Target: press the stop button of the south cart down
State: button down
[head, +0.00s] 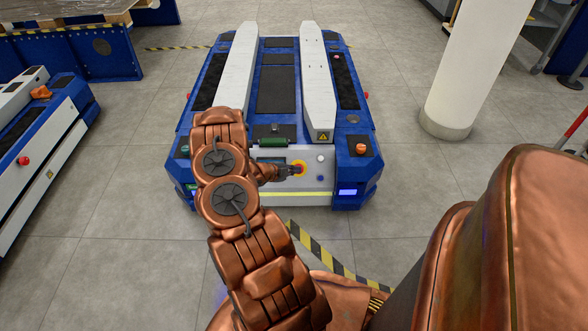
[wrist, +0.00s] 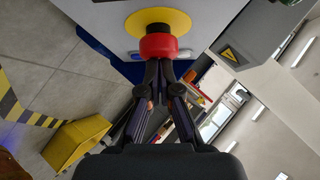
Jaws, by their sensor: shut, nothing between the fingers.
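A blue and grey lift cart (head: 274,90) stands straight ahead of me. Its front panel carries a stop button with a yellow ring (head: 301,164) and a red head, partly hidden by my gripper. In the wrist view, the red stop button (wrist: 158,45) stands out from its yellow disc (wrist: 155,21). My gripper (head: 291,171) is shut and empty, pointing at the button. In the wrist view, my gripper's fingertips (wrist: 158,64) meet the edge of the red head; whether they touch or press it I cannot tell. No label shows which cart is south.
A second cart (head: 50,150) with a red button (head: 24,160) stands at the left. A blue stand (head: 100,55) with a pallet is behind it. A white column (head: 470,65) rises at the right. The grey floor between the carts is clear.

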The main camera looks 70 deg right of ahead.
jog(key=shift+w+d+r, duration=0.1)
jog(key=shift+d, duration=0.4)
jog(key=shift+a+r, duration=0.1)
jog(key=shift+a, duration=0.05)
jog(key=shift+s+a, duration=0.3)
jog(key=shift+s, duration=0.05)
jog(key=s+r+p+v, duration=0.1)
jog(key=s+p+v, duration=0.1)
jog(key=v, duration=1.1)
jog(key=shift+a+p, duration=0.15)
jog(key=shift+p, duration=0.3)
jog(key=shift+r, duration=0.15)
